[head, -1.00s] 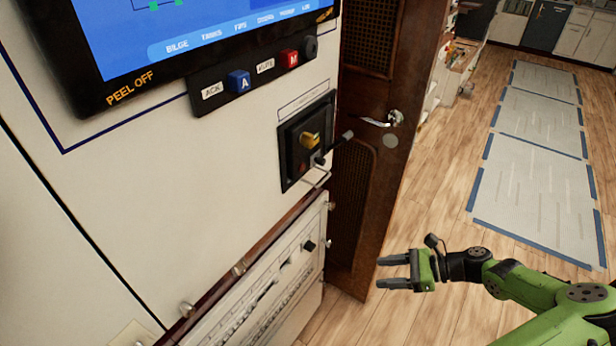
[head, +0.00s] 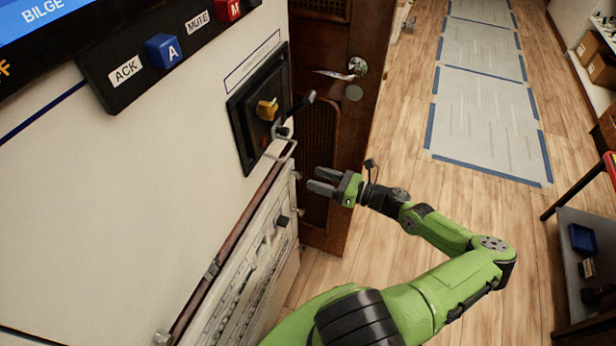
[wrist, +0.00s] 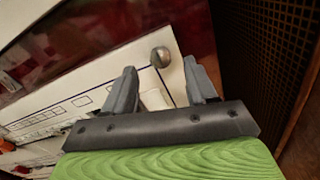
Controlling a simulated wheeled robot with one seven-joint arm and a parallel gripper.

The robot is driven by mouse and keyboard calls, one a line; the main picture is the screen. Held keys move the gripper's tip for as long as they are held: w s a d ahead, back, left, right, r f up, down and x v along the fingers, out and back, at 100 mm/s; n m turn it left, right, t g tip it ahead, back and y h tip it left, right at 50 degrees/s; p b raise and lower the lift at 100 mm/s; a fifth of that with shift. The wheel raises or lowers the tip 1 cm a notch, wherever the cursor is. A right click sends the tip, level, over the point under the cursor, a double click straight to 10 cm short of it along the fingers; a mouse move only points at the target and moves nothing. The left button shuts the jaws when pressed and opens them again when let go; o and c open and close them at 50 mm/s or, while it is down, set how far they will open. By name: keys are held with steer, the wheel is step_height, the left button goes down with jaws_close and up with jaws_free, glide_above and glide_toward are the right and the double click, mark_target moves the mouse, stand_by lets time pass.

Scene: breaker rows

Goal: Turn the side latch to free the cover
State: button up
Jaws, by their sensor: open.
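My gripper (head: 316,180) is open and empty, in front of the wooden door and just right of the cream breaker panel's edge. In the wrist view its two grey fingers (wrist: 160,85) point toward a white panel with a round metal knob (wrist: 160,57) that shows beyond and between them. I cannot tell which part is the side latch.
The lower breaker panel (head: 250,262) has a dark red upper rail close to my gripper. The wooden door (head: 340,125) with its metal handle (head: 352,70) is right behind. A dark cart (head: 590,255) stands at the far right. The wooden floor between is clear.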

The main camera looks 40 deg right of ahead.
mark_target(302, 174)
steer(key=x, duration=0.4)
steer(key=shift+s, duration=0.1)
steer(key=c, duration=1.1)
steer(key=shift+o, duration=0.2)
